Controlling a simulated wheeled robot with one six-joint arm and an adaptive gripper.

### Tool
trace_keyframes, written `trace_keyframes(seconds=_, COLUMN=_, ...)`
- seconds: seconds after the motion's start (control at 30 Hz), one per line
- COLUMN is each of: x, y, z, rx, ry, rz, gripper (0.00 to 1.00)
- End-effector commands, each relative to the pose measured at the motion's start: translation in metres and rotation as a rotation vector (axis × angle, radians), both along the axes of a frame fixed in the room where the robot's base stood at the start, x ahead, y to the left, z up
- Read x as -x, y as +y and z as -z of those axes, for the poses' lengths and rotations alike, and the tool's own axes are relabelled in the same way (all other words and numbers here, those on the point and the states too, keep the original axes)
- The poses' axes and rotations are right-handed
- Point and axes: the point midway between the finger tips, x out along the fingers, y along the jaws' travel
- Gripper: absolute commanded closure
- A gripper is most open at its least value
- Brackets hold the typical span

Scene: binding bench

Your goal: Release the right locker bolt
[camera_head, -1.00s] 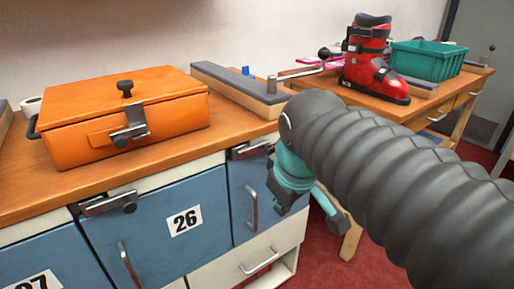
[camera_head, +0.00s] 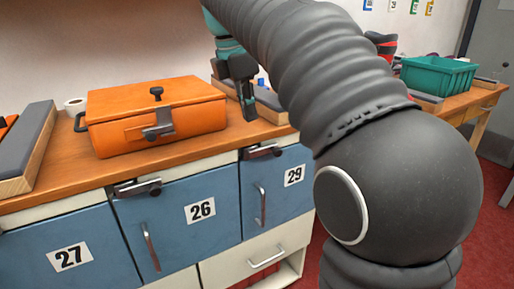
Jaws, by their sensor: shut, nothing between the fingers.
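The right locker (camera_head: 278,191) is a blue door with a white label 29 and a vertical metal handle; it looks closed. Its bolt (camera_head: 262,152) is a dark metal slide with a round black knob at its right end, set along the door's top edge under the bench. My gripper (camera_head: 249,114) is dark with a teal wrist. It points down over the bench, right of the orange case, above and slightly left of the bolt in the picture. It is shut and empty, apart from the bolt. My arm hides part of the bench's right end.
The orange case (camera_head: 157,115) with a latch stands on the wooden bench (camera_head: 58,185). A teal crate (camera_head: 438,75) stands on the far table. Red floor is clear at right.

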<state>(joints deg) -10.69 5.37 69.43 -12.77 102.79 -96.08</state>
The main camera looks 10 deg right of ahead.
Motion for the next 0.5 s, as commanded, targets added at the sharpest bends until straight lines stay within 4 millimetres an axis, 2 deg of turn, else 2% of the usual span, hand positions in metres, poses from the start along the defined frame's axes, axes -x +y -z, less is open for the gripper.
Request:
trace_keyframes(seconds=0.2, x=-0.005, y=0.011, z=-0.004, rx=0.012, ry=0.023, rz=-0.068, gripper=1.0)
trace_keyframes(seconds=0.5, x=-0.004, y=0.017, z=-0.003, rx=0.011, ry=0.023, rz=-0.079, gripper=1.0)
